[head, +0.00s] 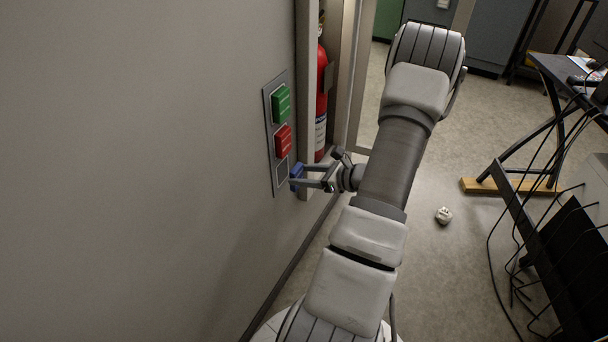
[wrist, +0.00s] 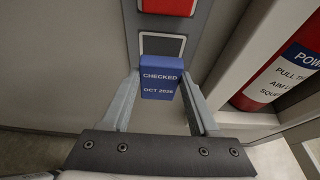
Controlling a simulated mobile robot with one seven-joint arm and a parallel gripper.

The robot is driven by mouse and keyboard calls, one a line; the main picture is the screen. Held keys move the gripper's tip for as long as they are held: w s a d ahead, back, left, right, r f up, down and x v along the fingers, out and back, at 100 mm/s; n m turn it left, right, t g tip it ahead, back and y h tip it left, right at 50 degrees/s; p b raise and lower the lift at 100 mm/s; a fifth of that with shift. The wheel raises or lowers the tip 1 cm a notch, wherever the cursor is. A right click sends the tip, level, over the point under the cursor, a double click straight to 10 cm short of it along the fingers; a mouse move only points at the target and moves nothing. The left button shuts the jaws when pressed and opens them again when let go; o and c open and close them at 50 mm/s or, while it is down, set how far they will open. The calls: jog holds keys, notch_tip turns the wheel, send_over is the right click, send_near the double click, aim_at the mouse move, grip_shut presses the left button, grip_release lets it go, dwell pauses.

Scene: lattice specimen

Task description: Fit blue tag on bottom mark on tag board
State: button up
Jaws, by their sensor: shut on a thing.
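The tag board (head: 268,122) is a grey upright panel on the wall, with a green tag (head: 281,104) at the top and a red tag (head: 284,141) below it. The bottom mark (head: 281,174) is a light-edged outline under the red tag; it also shows in the wrist view (wrist: 150,43), partly hidden by the blue tag. My gripper (head: 300,178) is shut on the blue tag (wrist: 160,79), which reads "CHECKED OCT 2026". The blue tag (head: 295,171) is in front of the board's lower right; whether it touches the board I cannot tell.
A red fire extinguisher (head: 321,100) stands in a recess just right of the board, behind a pale frame edge (head: 302,60). A black desk (head: 555,75) with cables is at the right. The floor between is mostly clear, with a small white object (head: 443,215).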

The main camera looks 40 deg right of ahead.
aim_at(299, 171)
jog(key=shift+w, duration=0.2)
jog(key=shift+w+a, duration=0.25)
jog(key=shift+w, duration=0.4)
jog(key=shift+w+a+b, duration=0.25)
jog(key=shift+w+b, duration=0.05)
jog(key=shift+w, duration=0.55)
dwell(1.2)
jog(key=o, duration=1.3)
jog(key=shift+o, duration=0.5)
jog(key=shift+s, duration=0.1)
jog(key=shift+p+v, duration=0.9)
jog(key=shift+v, duration=1.6)
jog(key=shift+d, duration=0.1)
jog(key=p+v, duration=0.4)
jog(key=v, duration=1.3)
jog(key=shift+s, duration=0.2)
